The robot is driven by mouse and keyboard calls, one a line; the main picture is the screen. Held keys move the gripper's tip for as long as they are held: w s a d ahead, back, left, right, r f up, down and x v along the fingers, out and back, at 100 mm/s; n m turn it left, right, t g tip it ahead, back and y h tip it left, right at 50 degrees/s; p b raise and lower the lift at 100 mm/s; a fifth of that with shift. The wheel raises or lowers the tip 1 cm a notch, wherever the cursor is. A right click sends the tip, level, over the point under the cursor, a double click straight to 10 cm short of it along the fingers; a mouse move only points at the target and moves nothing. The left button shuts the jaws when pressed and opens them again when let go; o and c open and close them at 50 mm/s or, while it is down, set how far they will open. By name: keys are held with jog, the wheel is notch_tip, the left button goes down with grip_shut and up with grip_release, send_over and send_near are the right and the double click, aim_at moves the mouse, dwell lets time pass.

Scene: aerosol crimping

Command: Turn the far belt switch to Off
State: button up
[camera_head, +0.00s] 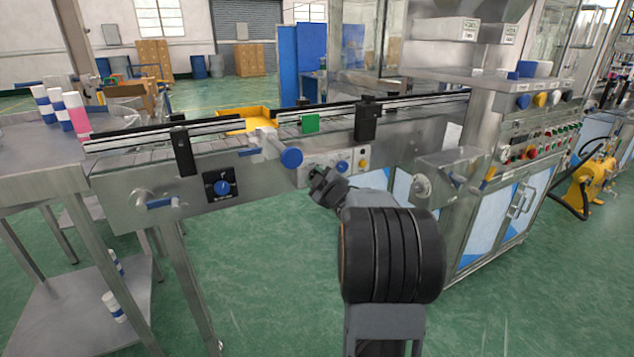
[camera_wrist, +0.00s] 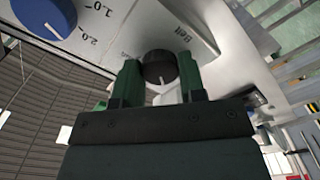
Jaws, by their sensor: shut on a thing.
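The belt switch is a round black knob (camera_wrist: 158,68) with a white pointer line, set in a pale panel with the word "Belt" beside it in the wrist view. My gripper (camera_wrist: 157,82) has its two dark green fingers on either side of the knob, shut on it. The pointer line faces down toward my gripper's body; the Off mark cannot be read. In the head view my gripper (camera_head: 322,187) is at the lower left of the panel (camera_head: 316,160) on the conveyor's front, and it hides the knob.
A blue dial (camera_wrist: 45,15) with a number scale is close by on the same panel. Another blue dial (camera_head: 222,187) is further left. The conveyor (camera_head: 240,150) runs above; the green floor in front is clear.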

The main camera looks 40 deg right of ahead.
dwell(0.4)
jog(key=o, duration=0.9)
jog(key=shift+s, duration=0.1)
jog(key=s, duration=0.4)
jog(key=s+a+p, duration=0.1)
jog(key=s, duration=0.4)
jog(key=s+a+p, duration=0.1)
jog(key=s, duration=0.3)
jog(key=shift+s, duration=0.25)
